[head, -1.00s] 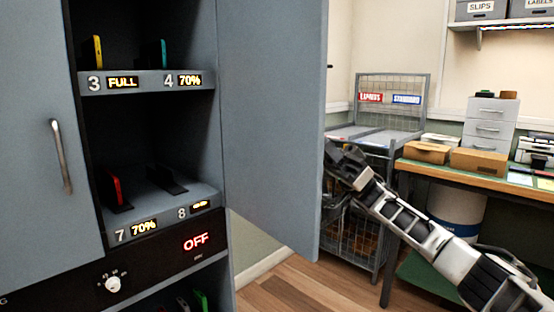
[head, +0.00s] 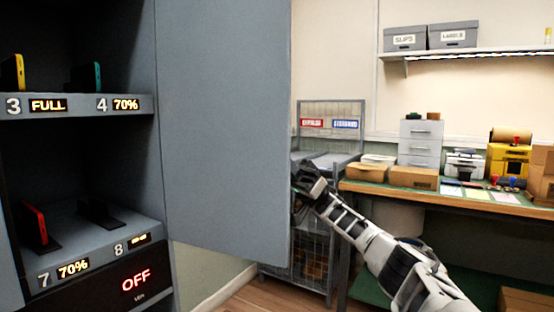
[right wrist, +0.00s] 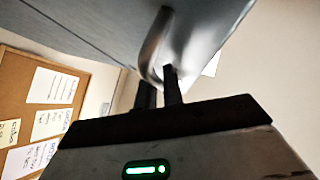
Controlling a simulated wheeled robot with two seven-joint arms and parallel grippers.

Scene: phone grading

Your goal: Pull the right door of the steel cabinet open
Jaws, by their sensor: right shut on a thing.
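The right door (head: 225,125) of the steel cabinet stands swung well open in the head view, its inner face toward me. My right gripper (head: 306,180) is at the door's free edge, its fingertips partly hidden behind the door. In the right wrist view, my right gripper (right wrist: 158,85) is shut on the curved metal door handle (right wrist: 152,48). The cabinet's shelves (head: 75,105) show at the left, with phones standing in slots 3, 4 and 7. My left gripper is not in view.
A wire rack (head: 332,115) with red and blue signs stands beyond the door. A workbench (head: 460,200) with boxes, a drawer unit (head: 420,143) and a yellow machine (head: 508,160) runs along the right. A corkboard (right wrist: 40,105) shows in the right wrist view.

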